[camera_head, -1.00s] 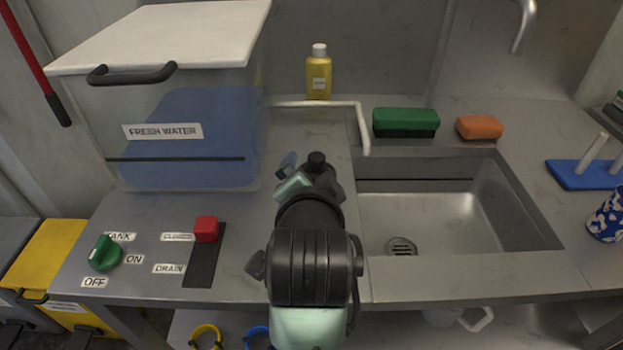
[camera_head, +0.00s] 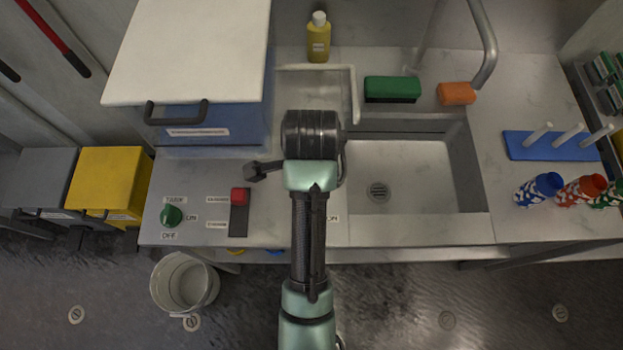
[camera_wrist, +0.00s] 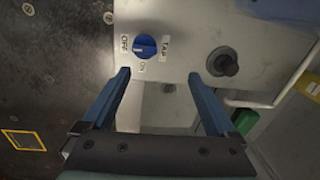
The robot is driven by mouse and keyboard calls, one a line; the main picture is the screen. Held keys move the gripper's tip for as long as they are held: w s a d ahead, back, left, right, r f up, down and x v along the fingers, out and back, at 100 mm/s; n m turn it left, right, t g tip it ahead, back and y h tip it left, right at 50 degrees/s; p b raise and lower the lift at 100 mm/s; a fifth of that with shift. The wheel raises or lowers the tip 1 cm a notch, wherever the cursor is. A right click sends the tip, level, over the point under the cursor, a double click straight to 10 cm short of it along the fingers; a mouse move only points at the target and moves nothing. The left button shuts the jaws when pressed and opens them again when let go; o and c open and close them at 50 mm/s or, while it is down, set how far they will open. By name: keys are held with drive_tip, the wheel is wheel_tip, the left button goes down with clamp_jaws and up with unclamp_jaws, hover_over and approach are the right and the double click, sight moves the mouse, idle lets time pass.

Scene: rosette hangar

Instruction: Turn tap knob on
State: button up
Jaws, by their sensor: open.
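The blue tap knob (camera_wrist: 145,46) shows in the wrist view on a grey panel, with TAP, ON and OFF labels around it. Its white mark points toward the OFF label (camera_wrist: 124,44). My gripper (camera_wrist: 160,75) is open and empty; its two blue fingers are spread on either side below the knob in the picture, apart from it. In the head view my arm covers the tap knob and the gripper; only an ON label (camera_head: 333,218) shows beside the arm. The faucet (camera_head: 485,45) curves over the sink at the back right.
A dark round stub (camera_wrist: 222,62) stands right of the knob in the wrist view. The sink (camera_head: 400,175) is right of my arm. A green tank knob (camera_head: 172,216) and red slider (camera_head: 240,196) are at left, before the water tank (camera_head: 215,122). A bucket (camera_head: 184,283) stands on the floor.

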drive_tip(key=shift+m+g, duration=0.4)
drive_tip(key=shift+g, duration=0.2)
drive_tip(key=f, duration=0.3)
drive_tip(key=s+f, duration=0.1)
drive_tip(key=f, duration=0.3)
drive_tip(key=f+p, duration=0.1)
drive_tip(key=f, duration=0.3)
drive_tip(key=shift+s+f, duration=0.15)
drive_tip(key=shift+s, duration=0.15)
drive_tip(key=c, duration=1.4)
drive_tip(key=shift+o, duration=0.2)
